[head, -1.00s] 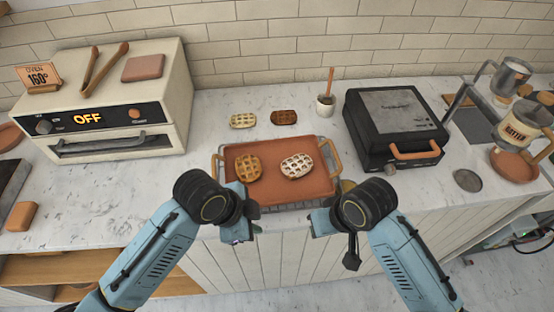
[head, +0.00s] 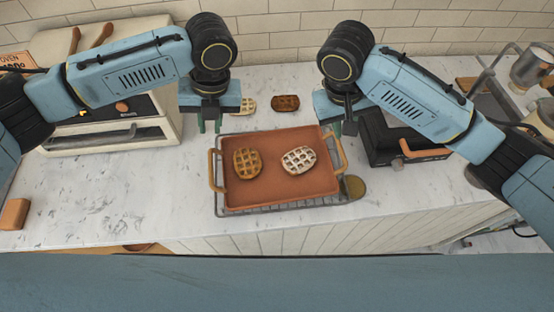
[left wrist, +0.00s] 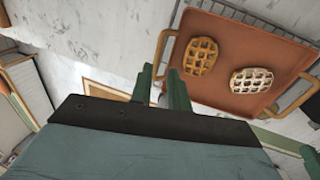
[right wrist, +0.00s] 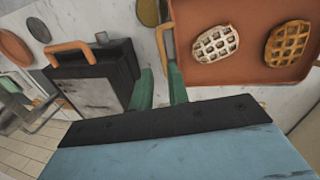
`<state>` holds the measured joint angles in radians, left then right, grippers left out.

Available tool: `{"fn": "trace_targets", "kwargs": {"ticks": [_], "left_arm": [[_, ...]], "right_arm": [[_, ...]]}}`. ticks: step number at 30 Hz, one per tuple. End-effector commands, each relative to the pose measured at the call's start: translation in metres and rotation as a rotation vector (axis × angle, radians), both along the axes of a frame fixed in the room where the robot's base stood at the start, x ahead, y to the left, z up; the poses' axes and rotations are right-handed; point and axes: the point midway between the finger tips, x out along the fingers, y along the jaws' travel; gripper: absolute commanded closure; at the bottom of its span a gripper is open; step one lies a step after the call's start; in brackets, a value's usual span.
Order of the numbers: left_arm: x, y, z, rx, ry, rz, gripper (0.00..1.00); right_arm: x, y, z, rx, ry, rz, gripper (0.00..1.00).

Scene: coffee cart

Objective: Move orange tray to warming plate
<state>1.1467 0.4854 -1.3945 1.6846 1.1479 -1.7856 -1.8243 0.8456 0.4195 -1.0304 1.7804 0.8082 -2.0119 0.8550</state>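The orange tray (head: 275,190) sits on a wire rack (head: 290,208) on the counter, with a tan handle at each short side. A brown waffle (head: 247,163) and a pale waffle (head: 298,160) lie on it. My left gripper (head: 209,126) is open and empty, above the tray's far left corner. My right gripper (head: 344,128) is open and empty near the far right corner. Gaps show between the green fingers in the left wrist view (left wrist: 160,85) and right wrist view (right wrist: 160,88). Neither gripper holds a handle. I cannot identify the warming plate.
The oven (head: 120,135) stands at left and the black waffle press (head: 395,150) at right, both partly covered by my arms. Two small waffles, one pale (head: 248,104) and one dark (head: 285,102), lie behind the tray.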

Motion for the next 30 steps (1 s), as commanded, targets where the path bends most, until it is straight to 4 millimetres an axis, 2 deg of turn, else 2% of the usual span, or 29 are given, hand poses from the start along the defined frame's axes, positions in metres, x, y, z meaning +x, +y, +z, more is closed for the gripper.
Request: {"fn": "trace_targets", "kwargs": {"ticks": [7, 11, 24, 30], "left_arm": [[0.000, 0.000, -0.002, -0.002, -0.002, 0.003, 0.82], [-0.001, 0.003, -0.014, 0.000, 0.000, 0.004, 0.82], [-0.004, 0.019, -0.094, -0.001, 0.000, 0.006, 0.82], [-0.004, 0.024, -0.120, -0.002, -0.002, 0.005, 0.82]], "right_arm": [[0.000, 0.000, -0.003, 0.003, 0.001, 0.001, 0.83], [0.000, -0.002, -0.014, 0.005, 0.003, -0.001, 0.83], [0.003, -0.020, -0.094, -0.001, 0.003, -0.001, 0.83], [0.005, -0.024, -0.120, 0.002, 0.001, 0.001, 0.83]]}}
